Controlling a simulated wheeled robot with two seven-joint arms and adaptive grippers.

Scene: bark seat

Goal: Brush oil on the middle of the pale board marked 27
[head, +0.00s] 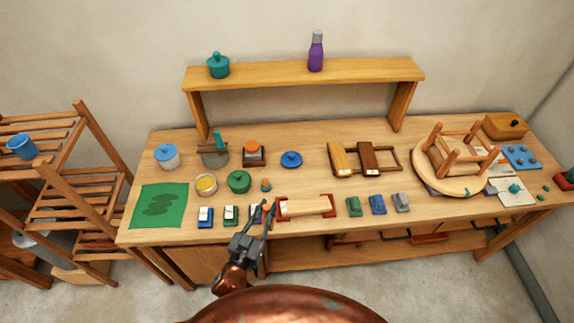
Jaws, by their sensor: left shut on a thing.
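A pale board (306,206) lies between two red end pieces near the front middle of the bench. A small white label shows on its left part, but its number is too small to read. My left gripper (267,211) is just left of the board, at the bench's front edge. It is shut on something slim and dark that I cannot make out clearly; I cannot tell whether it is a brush. An open jar with yellow contents (206,184) stands left of the gripper and may hold the oil. My right gripper is not in view.
Small labelled blocks (205,217) stand left of the board, and others (354,206) stand right of it. A green lidded pot (238,181) and a small orange-topped item (265,185) stand behind. An upturned stool (450,172) fills the right side. A green mat (158,206) lies left.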

